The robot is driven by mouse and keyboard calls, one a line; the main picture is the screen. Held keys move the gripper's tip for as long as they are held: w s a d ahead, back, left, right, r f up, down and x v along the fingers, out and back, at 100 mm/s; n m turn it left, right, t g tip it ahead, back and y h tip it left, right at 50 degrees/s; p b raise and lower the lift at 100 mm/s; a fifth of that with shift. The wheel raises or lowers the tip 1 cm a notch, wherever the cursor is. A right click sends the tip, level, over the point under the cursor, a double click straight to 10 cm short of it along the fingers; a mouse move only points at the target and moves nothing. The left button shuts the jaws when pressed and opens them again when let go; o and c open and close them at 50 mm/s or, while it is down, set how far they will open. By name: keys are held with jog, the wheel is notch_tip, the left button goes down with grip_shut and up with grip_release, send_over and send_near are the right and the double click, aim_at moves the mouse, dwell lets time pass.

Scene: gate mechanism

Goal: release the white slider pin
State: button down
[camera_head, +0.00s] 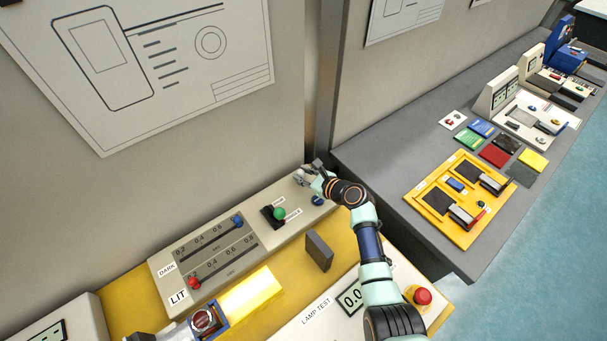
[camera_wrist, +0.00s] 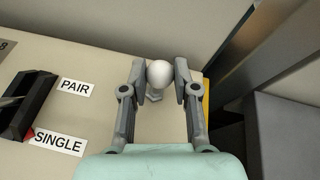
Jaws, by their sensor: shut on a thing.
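The white slider pin (camera_wrist: 159,74) has a round white head on a small grey base, near the panel's far edge in the wrist view. In the head view my gripper (camera_head: 309,178) is at the far right end of the beige panel (camera_head: 262,246). The pin is small there and hard to make out beside the fingers.
A black lever switch (camera_wrist: 28,105) by the PAIR and SINGLE labels is left of my gripper; its green ball (camera_head: 279,213) shows in the head view. A blue knob (camera_head: 318,200) is close to my arm. A grey upright block (camera_head: 319,251) stands on the yellow surface. A wall rises behind.

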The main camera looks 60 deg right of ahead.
notch_tip(320, 180, up, 2)
jog(key=shift+r+p, duration=0.25)
jog(key=shift+p, duration=0.55)
jog(key=shift+f, duration=0.1)
jog(key=c, duration=0.9)
grip_release()
jog(key=shift+o, duration=0.2)
jog(key=shift+f, duration=0.1)
jog(key=shift+s, duration=0.1)
jog(key=v, duration=1.2)
